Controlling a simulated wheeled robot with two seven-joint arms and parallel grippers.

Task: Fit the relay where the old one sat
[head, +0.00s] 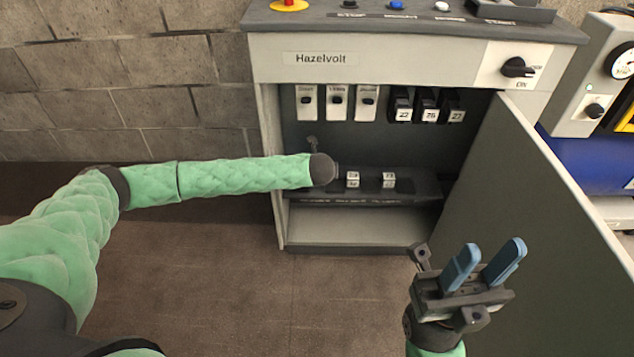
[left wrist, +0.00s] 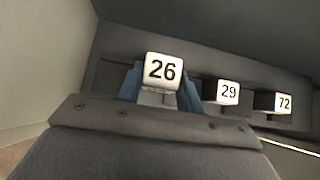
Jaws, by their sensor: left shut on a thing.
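My left gripper (left wrist: 160,92) is shut on a white-faced relay marked 26 (left wrist: 163,69), with its blue fingers on either side. Relay 29 (left wrist: 228,92) and relay 72 (left wrist: 284,103) stand to its right in the left wrist view. I cannot tell whether relay 26 rests on the shelf or is lifted. In the head view my left wrist hides that gripper and relay 26 inside the cabinet (head: 400,72). Three black relays with number labels, one at the middle (head: 426,113), sit in the upper row. My right gripper (head: 493,247) is open and empty, outside the cabinet.
The lower shelf (head: 415,187) carries the relays under the upper row. Several white switch units (head: 337,101) sit upper left. The open cabinet door (head: 540,210) stands to the right, beside my right gripper. The floor (head: 200,290) in front is clear.

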